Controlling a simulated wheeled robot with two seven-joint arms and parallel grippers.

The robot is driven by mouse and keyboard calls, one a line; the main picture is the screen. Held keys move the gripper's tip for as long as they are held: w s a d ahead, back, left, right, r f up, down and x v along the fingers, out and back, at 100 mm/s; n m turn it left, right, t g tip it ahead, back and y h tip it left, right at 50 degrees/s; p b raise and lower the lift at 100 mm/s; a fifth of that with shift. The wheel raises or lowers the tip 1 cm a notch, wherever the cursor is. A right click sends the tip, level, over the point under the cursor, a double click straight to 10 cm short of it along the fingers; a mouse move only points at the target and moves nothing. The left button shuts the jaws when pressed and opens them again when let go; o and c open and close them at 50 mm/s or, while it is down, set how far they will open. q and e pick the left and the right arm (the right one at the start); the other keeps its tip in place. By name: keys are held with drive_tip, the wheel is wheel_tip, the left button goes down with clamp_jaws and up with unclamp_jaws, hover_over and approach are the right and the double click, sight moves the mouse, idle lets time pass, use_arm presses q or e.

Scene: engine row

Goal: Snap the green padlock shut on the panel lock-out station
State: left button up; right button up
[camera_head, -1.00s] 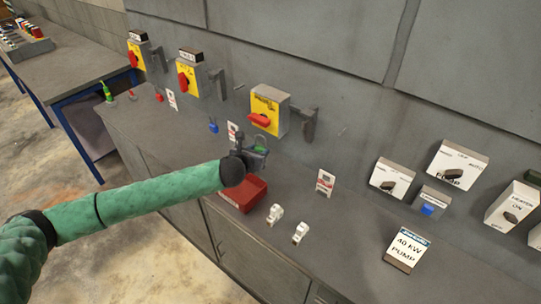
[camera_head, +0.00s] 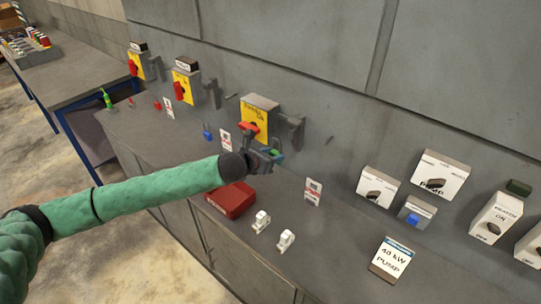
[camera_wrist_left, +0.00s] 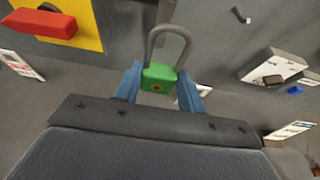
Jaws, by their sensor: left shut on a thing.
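The green padlock (camera_wrist_left: 159,77) is held between the two blue fingers of my left gripper (camera_wrist_left: 160,85) in the left wrist view, with its grey shackle pointing up. A grey bracket (camera_head: 291,131) stands out from the wall right of this panel. Whether the shackle touches anything is unclear. My right gripper is in neither view.
A red box (camera_head: 231,200) sits on the grey counter below my left gripper. Two white clips (camera_head: 261,221) and a white tag (camera_head: 312,191) stand nearby. Switch boxes (camera_head: 378,187) line the right side. Two more yellow panels (camera_head: 186,85) are further left.

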use_arm(q)
drive_tip(key=shift+w+a+f, duration=0.1)
drive_tip(key=shift+w+a, duration=0.1)
drive_tip(key=shift+w, duration=0.05)
drive_tip(key=shift+w+d, duration=0.25)
drive_tip(key=shift+d, duration=0.15)
drive_tip(key=shift+w, duration=0.2)
drive_tip(key=shift+w, duration=0.1)
drive_tip(key=shift+w+d, duration=0.1)
drive_tip(key=shift+d, duration=0.05)
drive_tip(key=shift+w+d, duration=0.25)
drive_tip(key=shift+d, duration=0.05)
drive_tip(key=shift+w, duration=0.15)
drive_tip(key=shift+w+d, duration=0.35)
drive_tip(key=shift+w, duration=0.1)
drive_tip(key=shift+w+d+f, duration=0.1)
drive_tip(key=shift+w+d, duration=0.35)
drive_tip(key=shift+w, duration=0.1)
